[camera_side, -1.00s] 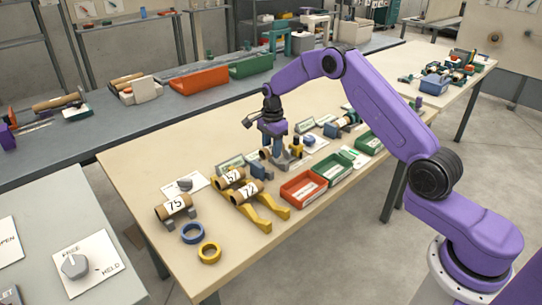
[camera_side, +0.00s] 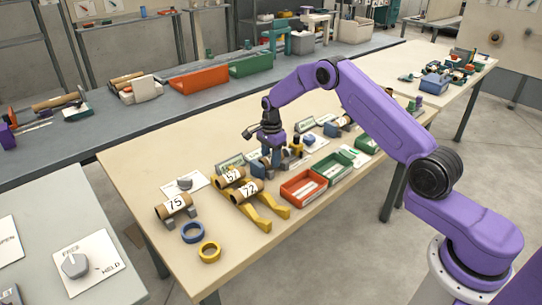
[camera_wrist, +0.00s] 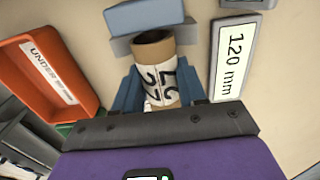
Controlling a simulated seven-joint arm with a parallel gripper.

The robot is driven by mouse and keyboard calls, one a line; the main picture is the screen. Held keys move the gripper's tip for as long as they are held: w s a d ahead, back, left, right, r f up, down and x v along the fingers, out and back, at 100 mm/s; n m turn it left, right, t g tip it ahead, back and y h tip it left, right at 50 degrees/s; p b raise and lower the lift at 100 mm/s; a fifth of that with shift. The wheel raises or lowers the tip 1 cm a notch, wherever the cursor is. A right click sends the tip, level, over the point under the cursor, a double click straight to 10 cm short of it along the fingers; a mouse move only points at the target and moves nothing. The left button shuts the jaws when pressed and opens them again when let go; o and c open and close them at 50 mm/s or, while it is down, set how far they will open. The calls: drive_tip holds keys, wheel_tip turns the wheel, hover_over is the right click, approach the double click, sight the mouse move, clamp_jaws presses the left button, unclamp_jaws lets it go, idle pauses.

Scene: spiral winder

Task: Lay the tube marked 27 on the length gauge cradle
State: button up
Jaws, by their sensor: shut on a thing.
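The tube marked 27 (camera_wrist: 153,72) is a brown tube with a white number label, seen end-on in the wrist view. My gripper (camera_wrist: 160,104) is shut on it; the dark gripper body hides the tube's near part. Blue-grey parts (camera_wrist: 145,17) stand beyond and beside the tube, apparently the length gauge cradle. I cannot tell whether the tube touches it. In the side view my gripper (camera_side: 267,157) is low over the middle of the table, among small blue and grey fixtures, and largely hides the tube.
Tubes 57 (camera_side: 231,177) and 72 (camera_side: 248,190) lie on a yellow rack (camera_side: 262,220); tube 75 (camera_side: 175,205) lies left. A red bin (camera_side: 303,188) and green bin (camera_side: 333,168) stand right. A 120 mm sign (camera_wrist: 234,55) is beside the cradle. Rings (camera_side: 193,233) lie in front.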

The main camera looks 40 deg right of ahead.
drive_tip(key=shift+f, duration=0.15)
drive_tip(key=o, duration=1)
wheel_tip(320, 180, up, 13)
drive_tip(key=s+a+r+n, duration=0.6)
drive_tip(key=s+a+n, duration=0.2)
drive_tip(key=a, duration=0.3)
drive_tip(key=s+a+r+n, duration=0.1)
drive_tip(key=s+a+n, duration=0.1)
drive_tip(key=s+n, duration=0.3)
drive_tip(key=s+a+r+n, duration=0.1)
drive_tip(key=s+a+n, duration=0.15)
drive_tip(key=s, duration=0.45)
drive_tip(key=s+d+n, duration=0.1)
drive_tip(key=s+n, duration=0.4)
drive_tip(key=s, duration=0.3)
drive_tip(key=s+d+n, duration=0.2)
drive_tip(key=s+n, duration=0.3)
drive_tip(key=s, duration=0.4)
drive_tip(key=s+d+f+n, duration=0.1)
drive_tip(key=s+d+n, duration=0.1)
drive_tip(key=s+n, duration=0.3)
drive_tip(key=shift+s+d, duration=0.1)
drive_tip(key=shift+s, duration=2)
